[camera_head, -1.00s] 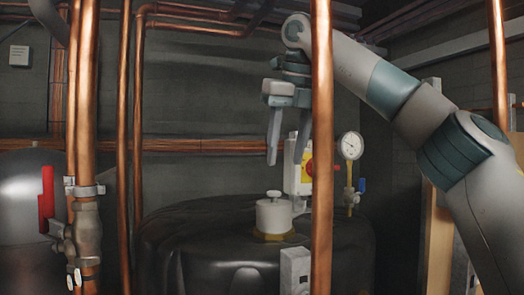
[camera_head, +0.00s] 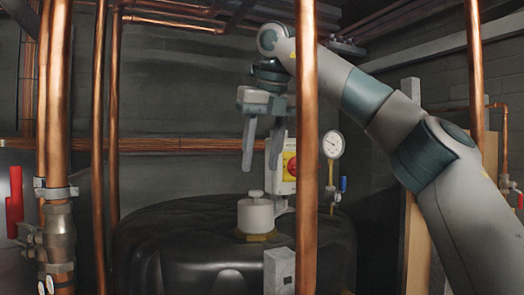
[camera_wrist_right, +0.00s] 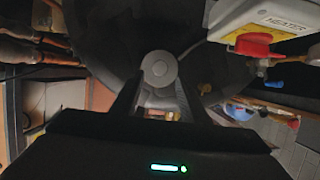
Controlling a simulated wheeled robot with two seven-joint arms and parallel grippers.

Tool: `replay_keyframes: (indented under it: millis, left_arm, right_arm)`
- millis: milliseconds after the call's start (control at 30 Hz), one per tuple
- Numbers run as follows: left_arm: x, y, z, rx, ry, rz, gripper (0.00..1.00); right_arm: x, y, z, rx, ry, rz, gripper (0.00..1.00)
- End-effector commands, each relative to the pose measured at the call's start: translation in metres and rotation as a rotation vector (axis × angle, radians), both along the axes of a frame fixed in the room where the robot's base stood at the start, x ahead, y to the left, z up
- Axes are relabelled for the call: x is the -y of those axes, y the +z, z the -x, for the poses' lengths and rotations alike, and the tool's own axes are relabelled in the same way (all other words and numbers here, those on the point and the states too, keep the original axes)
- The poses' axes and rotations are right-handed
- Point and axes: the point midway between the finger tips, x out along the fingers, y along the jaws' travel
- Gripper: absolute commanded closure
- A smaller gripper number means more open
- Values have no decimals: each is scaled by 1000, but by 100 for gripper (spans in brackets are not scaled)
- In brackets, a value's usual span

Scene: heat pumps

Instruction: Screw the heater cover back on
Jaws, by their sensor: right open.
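The heater cover appears to be the round white cap with a small top knob (camera_head: 256,214), seated upright on a yellowish fitting on top of the black tank (camera_head: 190,222). In the right wrist view the cap (camera_wrist_right: 159,69) lies just beyond and between the fingertips. My right gripper (camera_head: 261,168) points down above the cap, with its two fingers apart and nothing between them. It also shows in the right wrist view (camera_wrist_right: 155,100). A copper pipe partly hides my right arm near the wrist. My left gripper is not in view.
A vertical copper pipe (camera_head: 306,150) stands in front of the tank, close to my right arm. A switch box with a red and yellow knob (camera_head: 290,165) and a gauge (camera_head: 333,145) stand behind. More copper pipes (camera_head: 57,130) rise at left.

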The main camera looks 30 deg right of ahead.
Motion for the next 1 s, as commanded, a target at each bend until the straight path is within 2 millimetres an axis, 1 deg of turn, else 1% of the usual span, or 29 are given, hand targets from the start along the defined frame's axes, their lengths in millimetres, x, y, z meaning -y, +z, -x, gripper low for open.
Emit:
replay_keyframes:
  millis: [267, 333, 500, 700, 1000]
  left_arm:
    - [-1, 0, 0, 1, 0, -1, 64]
    - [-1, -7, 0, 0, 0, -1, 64]
    - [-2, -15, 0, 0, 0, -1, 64]
    - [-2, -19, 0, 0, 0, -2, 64]
    - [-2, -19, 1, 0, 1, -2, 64]
  right_arm:
    - [1, -31, -11, -2, 0, 1, 59]
    - [1, -42, -14, -2, 1, 0, 59]
    - [1, -57, -20, 0, 0, 0, 59]
    - [1, -66, -24, 0, 0, -1, 59]
    - [1, -68, -25, 1, 0, 0, 59]
